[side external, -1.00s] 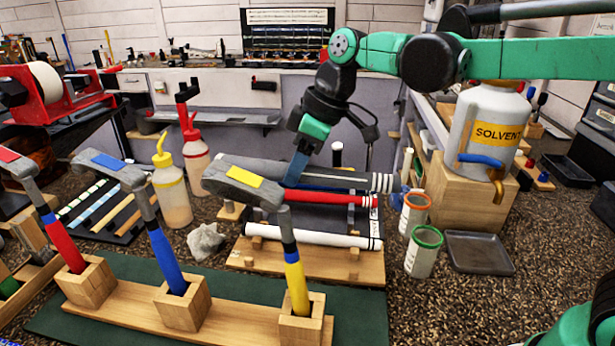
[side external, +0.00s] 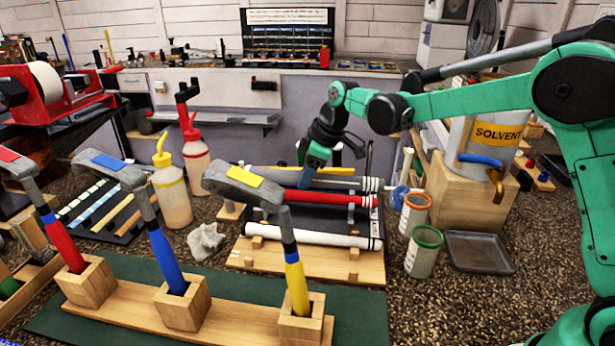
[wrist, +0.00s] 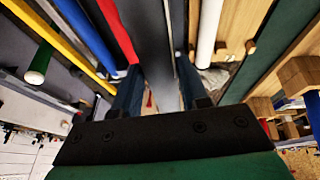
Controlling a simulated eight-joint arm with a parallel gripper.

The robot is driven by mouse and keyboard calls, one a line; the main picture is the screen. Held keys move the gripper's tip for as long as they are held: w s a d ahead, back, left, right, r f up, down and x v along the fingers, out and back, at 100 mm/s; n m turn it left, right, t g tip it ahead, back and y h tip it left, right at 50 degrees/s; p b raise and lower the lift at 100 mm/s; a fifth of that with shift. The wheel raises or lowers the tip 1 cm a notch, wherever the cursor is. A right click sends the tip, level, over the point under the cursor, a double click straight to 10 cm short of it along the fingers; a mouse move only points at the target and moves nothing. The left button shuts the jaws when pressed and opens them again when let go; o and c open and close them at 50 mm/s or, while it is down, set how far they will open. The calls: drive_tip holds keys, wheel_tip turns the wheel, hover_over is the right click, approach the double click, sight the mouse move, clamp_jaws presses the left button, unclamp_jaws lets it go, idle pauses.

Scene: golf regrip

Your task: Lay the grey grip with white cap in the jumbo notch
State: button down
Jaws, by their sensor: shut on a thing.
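My gripper (side external: 303,184) is shut on the grey grip (side external: 345,183), which lies nearly level and has white bands at its right end. In the wrist view the grey grip (wrist: 152,35) runs between the fingers. I cannot make out its white cap. The rack (side external: 305,262) has wooden pegs at its front. I cannot tell which notch is the jumbo one, or whether the grip touches the rack.
A white grip (side external: 320,238) lies at the rack's front. Orange-rimmed (side external: 414,211) and green-rimmed (side external: 423,251) cans, a dark tray (side external: 478,252) and the solvent jug (side external: 484,145) are at right.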

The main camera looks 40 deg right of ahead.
sight(323, 179)
drive_tip(key=shift+f, duration=4.1)
drive_tip(key=shift+c, duration=1.9)
unclamp_jaws()
drive_tip(key=shift+v, duration=2.8)
drive_tip(key=shift+s+r, duration=0.1)
